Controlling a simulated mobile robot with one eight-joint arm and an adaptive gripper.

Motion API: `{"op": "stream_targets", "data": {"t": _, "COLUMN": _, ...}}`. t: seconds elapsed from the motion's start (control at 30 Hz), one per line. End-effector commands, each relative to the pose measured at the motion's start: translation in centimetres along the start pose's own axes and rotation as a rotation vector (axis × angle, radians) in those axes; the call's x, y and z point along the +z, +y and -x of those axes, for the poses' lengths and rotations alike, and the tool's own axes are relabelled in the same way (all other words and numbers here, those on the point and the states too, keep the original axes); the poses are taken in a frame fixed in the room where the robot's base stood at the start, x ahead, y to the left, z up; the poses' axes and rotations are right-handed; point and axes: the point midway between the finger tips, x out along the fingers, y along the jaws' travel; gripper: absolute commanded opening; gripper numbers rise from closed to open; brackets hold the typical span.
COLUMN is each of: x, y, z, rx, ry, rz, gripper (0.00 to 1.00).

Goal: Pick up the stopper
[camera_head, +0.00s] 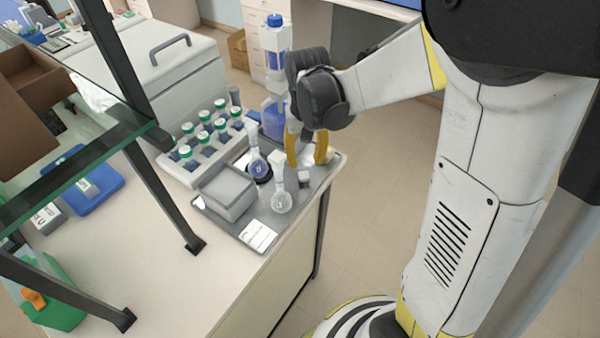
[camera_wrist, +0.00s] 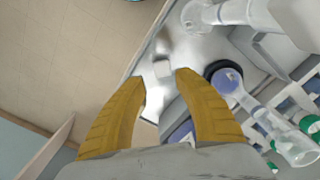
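A small pale grey block that looks like the stopper (camera_head: 305,179) stands on the grey tray (camera_head: 252,222) near its right edge. In the wrist view the stopper (camera_wrist: 162,67) shows just beyond and between the fingertips. My gripper (camera_head: 306,163) is open and points down above it, with nothing between the yellow fingers, which also show in the wrist view (camera_wrist: 159,77). A flask with blue liquid (camera_head: 259,170) and a clear flask (camera_head: 281,203) stand to the left on the tray. The blue flask's neck looks uncapped.
A rack of green-capped bottles (camera_head: 196,172) stands behind left of the tray. A pale grey box (camera_head: 228,192) and a white label card (camera_head: 258,235) are on the tray. The bench edge is just right of the tray.

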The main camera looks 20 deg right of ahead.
Motion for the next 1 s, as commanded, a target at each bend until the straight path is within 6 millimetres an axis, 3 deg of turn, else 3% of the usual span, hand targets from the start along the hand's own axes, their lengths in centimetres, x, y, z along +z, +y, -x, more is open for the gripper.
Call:
{"op": "stream_targets", "data": {"t": 0.1, "x": 0.0, "y": 0.0, "z": -1.8, "rx": 0.000, "ry": 0.001, "rz": 0.000, "gripper": 0.38}}
{"op": "stream_targets", "data": {"t": 0.33, "x": -0.1, "y": -0.1, "z": -3.4, "rx": 0.000, "ry": 0.001, "rz": 0.000, "gripper": 0.38}}
{"op": "stream_targets", "data": {"t": 0.57, "x": -0.2, "y": -0.4, "z": -7.0, "rx": 0.000, "ry": 0.002, "rz": 0.000, "gripper": 0.38}}
{"op": "stream_targets", "data": {"t": 0.8, "x": -0.1, "y": -0.3, "z": -7.3, "rx": 0.000, "ry": 0.002, "rz": 0.000, "gripper": 0.38}}
{"op": "stream_targets", "data": {"t": 0.83, "x": -0.1, "y": -0.3, "z": -7.2, "rx": 0.000, "ry": 0.002, "rz": 0.000, "gripper": 0.37}}
{"op": "stream_targets", "data": {"t": 0.9, "x": -0.1, "y": -0.3, "z": -7.2, "rx": 0.000, "ry": 0.002, "rz": 0.000, "gripper": 0.15}}
{"op": "stream_targets", "data": {"t": 1.0, "x": -0.1, "y": -0.3, "z": -7.2, "rx": 0.000, "ry": 0.002, "rz": 0.000, "gripper": 0.13}}
